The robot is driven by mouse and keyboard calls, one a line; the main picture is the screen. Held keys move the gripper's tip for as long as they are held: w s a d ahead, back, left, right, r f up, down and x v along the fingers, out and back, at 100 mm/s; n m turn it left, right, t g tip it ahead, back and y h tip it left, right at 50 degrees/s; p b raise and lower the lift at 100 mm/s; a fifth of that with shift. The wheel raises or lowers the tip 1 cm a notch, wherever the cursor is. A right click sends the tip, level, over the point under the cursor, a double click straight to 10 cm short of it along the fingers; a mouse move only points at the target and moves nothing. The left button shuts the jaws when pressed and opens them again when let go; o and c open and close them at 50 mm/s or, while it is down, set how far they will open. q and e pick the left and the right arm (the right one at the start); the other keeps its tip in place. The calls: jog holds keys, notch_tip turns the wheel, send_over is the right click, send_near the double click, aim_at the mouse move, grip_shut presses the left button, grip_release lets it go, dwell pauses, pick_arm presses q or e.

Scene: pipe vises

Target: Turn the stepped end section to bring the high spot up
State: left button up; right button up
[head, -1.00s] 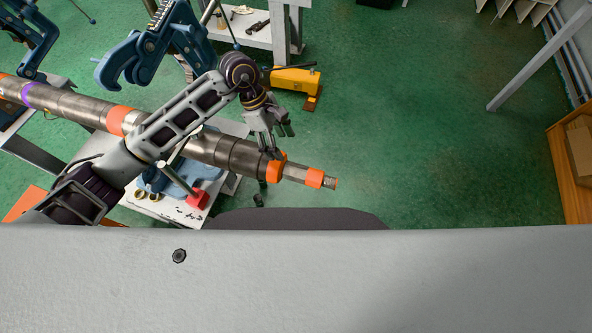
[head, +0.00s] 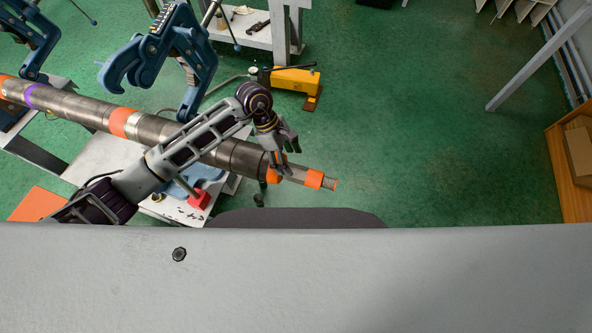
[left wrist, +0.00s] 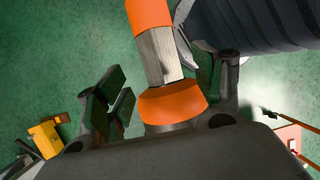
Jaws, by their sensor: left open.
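A long grey metal pipe (head: 172,131) runs from the upper left to the middle of the head view. Its narrower stepped end section (head: 296,174) points right, with an orange band (head: 315,179) near its tip and another orange band (head: 274,175) further in. My left gripper (head: 284,158) is open at this end section. My right gripper is not in view.
Blue pipe vises (head: 165,50) stand open behind the pipe. A red block (head: 199,199) sits on a pale stand below it. A yellow tool (head: 295,80) lies behind the gripper. The green floor to the right is clear up to a wooden shelf (head: 572,165).

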aim_at(293, 167)
pick_arm(q)
jog(key=shift+p+x, duration=0.75)
jog(key=shift+x, duration=3)
jog(key=c, duration=1)
jog(key=shift+g+b, duration=0.3)
jog(key=shift+b, duration=0.05)
